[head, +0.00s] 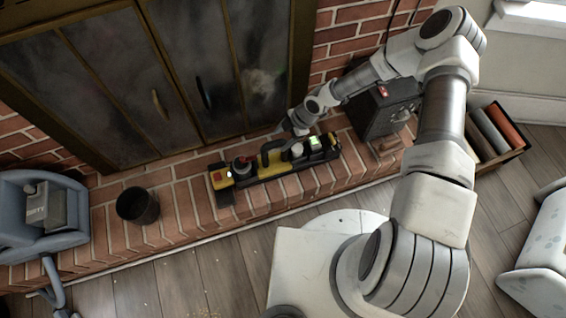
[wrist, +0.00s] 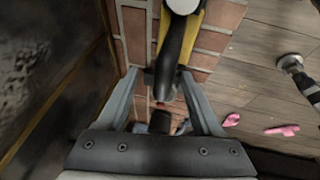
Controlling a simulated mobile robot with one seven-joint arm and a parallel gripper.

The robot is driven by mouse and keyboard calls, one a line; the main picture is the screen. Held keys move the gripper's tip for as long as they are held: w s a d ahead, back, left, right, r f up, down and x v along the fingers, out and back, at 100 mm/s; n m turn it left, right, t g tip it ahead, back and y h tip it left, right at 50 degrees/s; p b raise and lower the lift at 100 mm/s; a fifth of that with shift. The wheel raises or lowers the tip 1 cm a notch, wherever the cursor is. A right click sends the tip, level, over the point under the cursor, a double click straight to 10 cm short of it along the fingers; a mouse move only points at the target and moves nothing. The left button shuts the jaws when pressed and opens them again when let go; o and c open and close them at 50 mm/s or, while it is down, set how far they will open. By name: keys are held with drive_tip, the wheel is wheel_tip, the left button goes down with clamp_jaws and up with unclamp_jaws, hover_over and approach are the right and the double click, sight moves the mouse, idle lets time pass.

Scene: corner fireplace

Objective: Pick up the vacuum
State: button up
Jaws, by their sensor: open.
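A long yellow and black device with a black handle, which looks like the vacuum (head: 265,160), lies along the brick hearth in front of the fireplace doors. In the wrist view, its black handle (wrist: 178,42) and yellow side run down from the top edge toward my fingertips. My gripper (head: 297,124) is at the back edge of the vacuum, right of its middle. In the wrist view, my open gripper (wrist: 166,76) has the black handle between its two fingertips in the picture. I cannot tell whether the fingers touch it. My wrist hides part of the vacuum's back side.
The glass fireplace doors (head: 190,80) rise close behind the hearth. A black bucket (head: 138,207) and a blue-grey machine (head: 42,215) stand at left. A dark box (head: 385,108) stands right of the vacuum. Pink items (wrist: 282,130) lie on the wood floor.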

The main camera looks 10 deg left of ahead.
drive_tip(key=x, duration=0.1)
drive_tip(key=b+x, duration=0.1)
drive_tip(key=x, duration=0.1)
drive_tip(key=b+x, duration=0.1)
drive_tip(key=x, duration=0.1)
drive_tip(key=shift+s+f, duration=0.25)
drive_tip(key=shift+f, duration=0.05)
drive_tip(key=c, duration=1.1)
clamp_jaws()
drive_tip(key=shift+w+r, duration=0.1)
